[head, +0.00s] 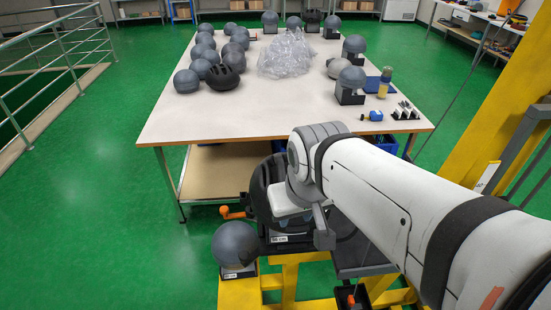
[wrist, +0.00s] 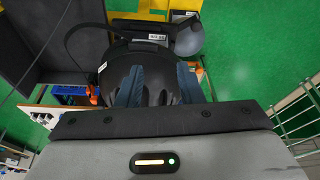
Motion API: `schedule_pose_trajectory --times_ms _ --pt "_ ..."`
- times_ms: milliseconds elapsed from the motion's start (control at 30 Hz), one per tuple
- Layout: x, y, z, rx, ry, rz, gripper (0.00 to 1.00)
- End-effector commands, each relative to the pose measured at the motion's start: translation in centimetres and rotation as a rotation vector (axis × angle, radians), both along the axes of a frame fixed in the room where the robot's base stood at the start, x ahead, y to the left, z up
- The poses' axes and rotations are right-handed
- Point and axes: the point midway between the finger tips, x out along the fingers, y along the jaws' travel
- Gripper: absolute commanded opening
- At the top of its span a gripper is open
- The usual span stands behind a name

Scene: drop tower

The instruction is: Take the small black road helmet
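A black helmet (wrist: 155,72) fills the middle of the wrist view, in front of my gripper (wrist: 160,92). Its blue-grey fingers stand apart over the helmet's dark shell, which reaches out past them on both sides. I cannot tell whether they touch it. In the head view, my gripper (head: 300,215) is low in front of the table, and the black shell (head: 262,185) shows partly behind it. Another black vented helmet (head: 222,78) lies on the table's left side. A further dark helmet (head: 313,17) is at the table's back.
A grey headform (head: 235,245) stands on a yellow frame (head: 240,293) left of my gripper. The white table (head: 290,113) carries several grey headforms, a clear plastic bag (head: 286,55) and small tools. Yellow posts stand at right. Green floor (head: 90,200) is free at left.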

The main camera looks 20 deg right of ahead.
Motion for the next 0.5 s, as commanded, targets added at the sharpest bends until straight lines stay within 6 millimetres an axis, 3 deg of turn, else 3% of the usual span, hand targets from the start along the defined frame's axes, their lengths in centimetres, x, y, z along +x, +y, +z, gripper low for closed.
schedule_pose_trajectory --times_ms 167,300,500 --pt "5.3 -0.8 0.0 0.030 -0.020 -0.068 0.33" --pt "11.2 -4.0 0.6 0.062 -0.052 -0.151 0.33" --pt "16.7 -8.4 1.1 0.093 -0.089 -0.228 0.33"
